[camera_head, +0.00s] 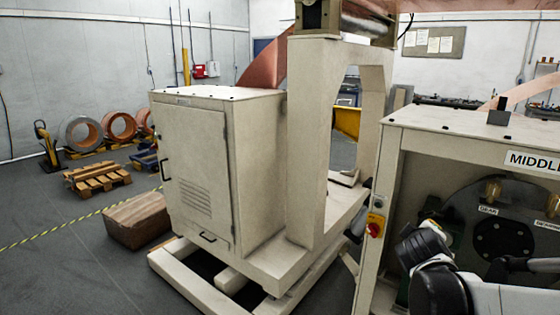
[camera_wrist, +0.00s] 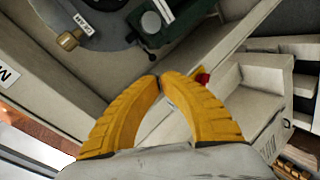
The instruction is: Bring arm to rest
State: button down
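My gripper (camera_wrist: 160,79) shows in the wrist view as two ribbed yellow fingers. Their tips meet or nearly meet, with nothing seen between them. The fingers point toward the beige machine frame, below a dark round plate (camera_wrist: 92,20) with a brass fitting (camera_wrist: 69,40). In the head view my arm, black and grey, is at the bottom right, in front of the open bay of the machine labelled MIDDLE (camera_head: 475,135). My fingers cannot be made out in the head view. Whether they touch the machine cannot be told.
A beige cabinet (camera_head: 195,170) on a raised base stands at the centre left. A red and yellow switch (camera_head: 375,225) sticks out at the bay's left edge. A cardboard-brown box (camera_head: 138,220), a wooden pallet (camera_head: 97,177) and copper coils (camera_head: 120,126) lie further left. Grey floor is free at lower left.

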jog(key=s+a+f+m+g+y, duration=0.2)
jog(key=s+a, duration=0.6)
jog(key=s, duration=0.4)
jog(key=s+a+f+m+g+y, duration=0.2)
jog(key=s+a+f+m+y, duration=0.1)
jog(key=s+a, duration=0.6)
jog(key=s+m+y, duration=0.1)
jog(key=s, duration=0.2)
jog(key=shift+s+f+y, duration=0.25)
jog(key=shift+f+y, duration=0.05)
